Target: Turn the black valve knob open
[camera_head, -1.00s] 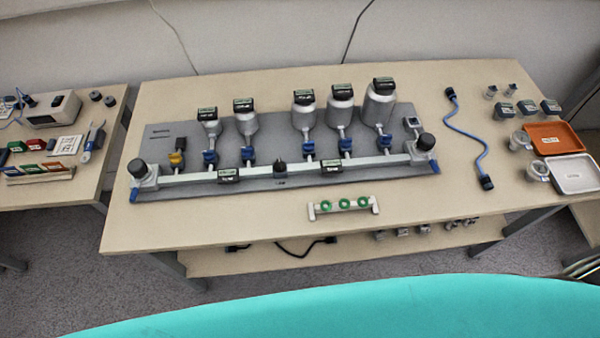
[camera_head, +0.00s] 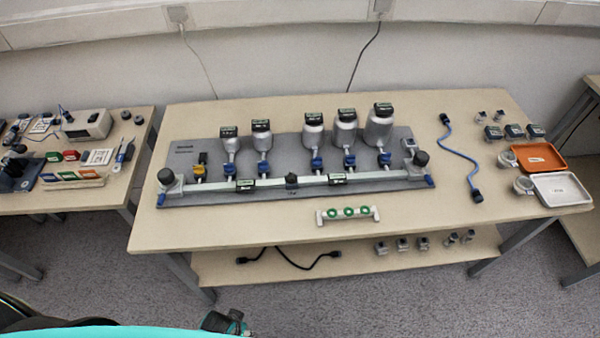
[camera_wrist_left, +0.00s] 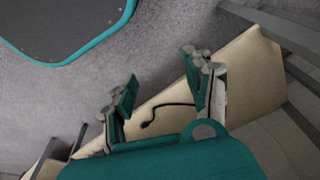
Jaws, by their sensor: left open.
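The grey test rig (camera_head: 210,150) lies on the main table, with a pale rail along its front. A small black knob (camera_head: 291,180) stands mid-rail; larger round black knobs top the left end (camera_head: 165,176) and right end (camera_head: 421,158). I cannot tell from the picture which one is the valve knob, or its turn position. My left gripper (camera_wrist_left: 163,92) is open and empty in the left wrist view, above the floor and lower shelf, well away from the knobs. A dark and teal arm part of mine shows at the bottom of the head view. My right gripper is not visible.
A green-ringed holder (camera_head: 348,213) stands in front of the rig. A blue cable (camera_head: 459,155), orange tray (camera_head: 540,157) and white tray (camera_head: 562,190) lie to the right. The lower shelf (camera_head: 345,262) holds a black cable and small metal parts. The front tabletop is mostly bare.

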